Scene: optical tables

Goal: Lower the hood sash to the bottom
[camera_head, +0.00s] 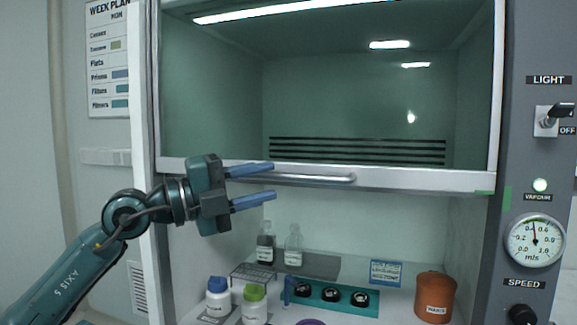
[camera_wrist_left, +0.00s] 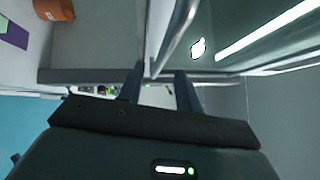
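The hood sash is a large glass pane with a pale bottom rail (camera_head: 420,178). It stands partly raised, with an open gap below the rail. A horizontal bar handle (camera_head: 315,179) runs along the rail; the handle also shows in the left wrist view (camera_wrist_left: 176,36). My left gripper (camera_head: 273,181) is open at the left part of the handle, one blue finger above the bar's line and one below. In the left wrist view its two dark fingers (camera_wrist_left: 158,85) are spread apart. I cannot tell whether either finger touches the handle. My right gripper is not in view.
Below the sash are bottles (camera_head: 255,304), a teal holder (camera_head: 345,306) with black-rimmed pieces, a blue-and-white sign (camera_head: 386,273) and an orange-brown container (camera_head: 435,297). The right post carries a light switch (camera_head: 546,122) and a gauge (camera_head: 535,240). A wall chart (camera_head: 108,60) hangs left.

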